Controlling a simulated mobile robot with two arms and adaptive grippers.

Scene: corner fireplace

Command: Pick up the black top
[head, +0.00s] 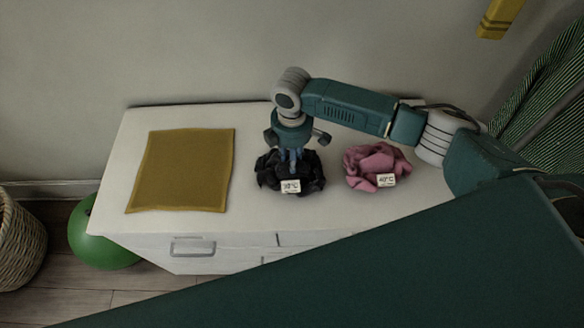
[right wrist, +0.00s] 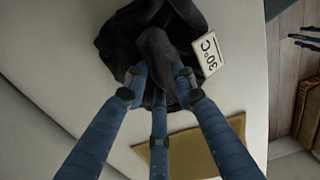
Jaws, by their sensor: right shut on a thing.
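The black top (head: 268,179) is a crumpled dark bundle on the white cabinet top (head: 250,214), with a white tag (head: 290,187) reading 30°C at its front. My right gripper (head: 293,164) points straight down into the bundle and is shut on it. In the right wrist view the blue fingers (right wrist: 160,90) press into the black cloth (right wrist: 125,38), and a fold bunches up between them. The fingertips are partly hidden in the cloth. The bundle appears to rest on the cabinet top.
A crumpled pink garment (head: 372,160) tagged 40°C lies just right of the black top. A flat mustard cloth (head: 183,172) lies to the left. A green ball (head: 100,240) and a wicker basket (head: 20,240) stand on the floor at left. A striped curtain (head: 545,100) hangs at right.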

